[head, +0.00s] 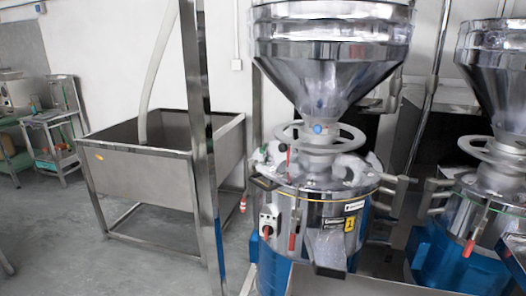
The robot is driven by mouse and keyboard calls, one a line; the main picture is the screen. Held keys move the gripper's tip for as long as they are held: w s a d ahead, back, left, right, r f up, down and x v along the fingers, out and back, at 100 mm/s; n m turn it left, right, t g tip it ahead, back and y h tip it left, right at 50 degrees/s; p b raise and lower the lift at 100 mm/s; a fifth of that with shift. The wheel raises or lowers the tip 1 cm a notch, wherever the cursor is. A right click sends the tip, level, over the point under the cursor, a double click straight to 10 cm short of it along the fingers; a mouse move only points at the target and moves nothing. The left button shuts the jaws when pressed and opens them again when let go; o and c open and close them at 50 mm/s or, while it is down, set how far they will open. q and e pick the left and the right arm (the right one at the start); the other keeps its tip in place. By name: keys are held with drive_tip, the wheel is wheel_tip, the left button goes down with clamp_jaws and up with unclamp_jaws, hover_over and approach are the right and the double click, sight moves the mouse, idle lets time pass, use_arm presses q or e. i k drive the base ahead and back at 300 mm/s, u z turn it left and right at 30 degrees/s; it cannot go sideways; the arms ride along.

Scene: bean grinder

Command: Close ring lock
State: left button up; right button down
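The bean grinder (335,215) stands right of centre, with a shiny steel drum on a blue base. A funnel-shaped hopper (330,65) sits above it, and a grey ring-shaped handwheel (350,143) surrounds its neck. A thin yellowish band (275,190) runs round the drum's upper edge. A lever with a red grip (292,241) hangs down the drum's front, left of the steel spout (329,246). I cannot tell which part is the ring lock, or whether it is open or closed. Neither of my grippers shows.
A second grinder (485,205) stands close on the right. A steel post (205,150) rises left of the first grinder. A large steel basin (130,160) with a pale hose stands behind it. Grey floor (60,245) is clear at left.

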sight(264, 148)
drive_tip(key=k, duration=0.3)
drive_tip(key=u, duration=1.05)
drive_tip(key=i, duration=1.15)
drive_tip(key=z, duration=0.9)
drive_tip(key=i, duration=0.9)
drive_tip(key=z, duration=1.05)
